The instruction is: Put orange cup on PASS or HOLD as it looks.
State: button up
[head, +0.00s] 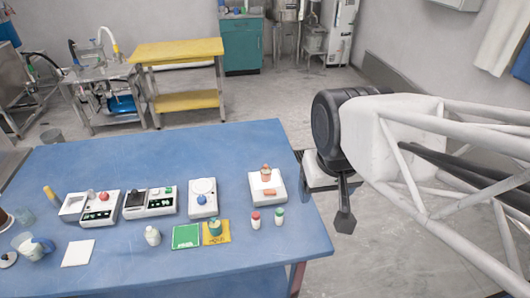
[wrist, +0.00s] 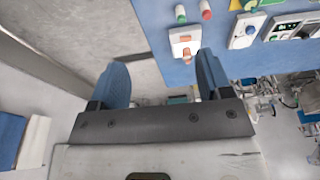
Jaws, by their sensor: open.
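The orange cup (head: 266,170) stands upright at the back of a white square device (head: 256,193) at the table's right end. In the wrist view the cup (wrist: 186,53) shows beyond my gripper (wrist: 164,78), right of the middle of the gap. My gripper is open and empty, apart from the cup. In the head view my gripper (head: 344,221) hangs off the table's right edge. The green PASS card (head: 186,237) lies bare near the front. The yellow HOLD card (head: 217,239) beside it bears a green cup (head: 215,226).
A red-capped bottle (head: 256,220) and a green-capped bottle (head: 279,216) stand in front of the device. The blue table's (head: 190,150) back half is clear.

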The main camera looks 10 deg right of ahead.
jog(key=w+a+f+m, duration=0.1)
jog(key=w+f+m, duration=0.1)
jog(key=w+m, duration=0.65)
jog(key=m+g, duration=0.3)
jog(key=m, duration=1)
send_over(266, 165)
jog(key=f, duration=1.4)
jog(key=shift+s, duration=0.4)
jog(key=shift+w+f+m, duration=0.25)
jog(key=shift+f, duration=0.15)
jog(key=shift+f, duration=1.3)
jog(key=shift+f, duration=2.6)
